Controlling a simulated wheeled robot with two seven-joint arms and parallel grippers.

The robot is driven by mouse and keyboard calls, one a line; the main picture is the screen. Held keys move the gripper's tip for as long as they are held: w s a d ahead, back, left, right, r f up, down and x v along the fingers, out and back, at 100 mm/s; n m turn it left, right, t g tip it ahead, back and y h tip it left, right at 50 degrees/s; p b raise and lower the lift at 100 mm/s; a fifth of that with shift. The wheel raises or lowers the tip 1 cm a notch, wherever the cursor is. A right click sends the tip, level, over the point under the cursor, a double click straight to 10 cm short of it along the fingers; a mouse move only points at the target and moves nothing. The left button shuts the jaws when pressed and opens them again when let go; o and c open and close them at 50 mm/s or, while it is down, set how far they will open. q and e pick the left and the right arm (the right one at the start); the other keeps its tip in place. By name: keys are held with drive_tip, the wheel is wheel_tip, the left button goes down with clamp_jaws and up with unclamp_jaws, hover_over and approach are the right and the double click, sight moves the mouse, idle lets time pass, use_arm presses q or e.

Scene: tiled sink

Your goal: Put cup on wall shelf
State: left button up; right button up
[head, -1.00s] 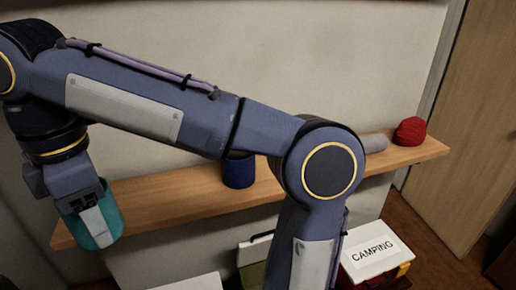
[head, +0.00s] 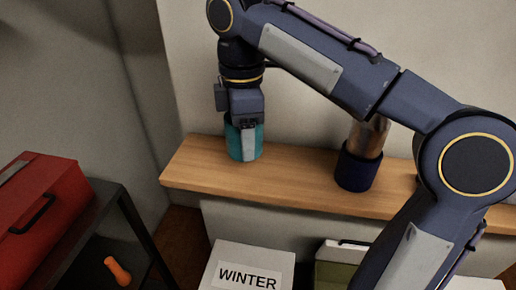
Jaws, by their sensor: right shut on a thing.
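The teal cup (head: 236,144) is at the left part of the wooden wall shelf (head: 290,183). My right gripper (head: 247,140) points down and is shut on the cup, with one pale finger across its front. The cup looks upright, and its base appears at the shelf's surface; whether it bears its weight there I cannot tell. My right arm crosses the upper right of the view and hides part of the shelf. My left gripper is not in view.
A dark blue container with a brownish top (head: 358,168) stands on the shelf right of the cup. Below are a white box marked WINTER (head: 240,262) and a green box (head: 335,275). A red toolbox (head: 45,205) sits on a dark stand at left, near an orange object (head: 117,270).

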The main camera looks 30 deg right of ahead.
hover_over(253, 164)
drive_tip(key=f, duration=0.6)
drive_tip(key=shift+s+a+f, duration=0.1)
drive_tip(key=shift+s+a, duration=0.05)
drive_tip(key=shift+s, duration=0.05)
drive_tip(key=f, duration=0.3)
drive_tip(key=shift+w+d+f, duration=0.15)
drive_tip(key=shift+w+d, duration=0.1)
drive_tip(key=shift+a+f, duration=0.1)
drive_tip(key=shift+f, duration=0.15)
drive_tip(key=shift+f, duration=0.15)
drive_tip(key=o, duration=1)
wheel_tip(253, 164, up, 12)
drive_tip(key=shift+r+p, duration=0.15)
drive_tip(key=shift+p, duration=0.75)
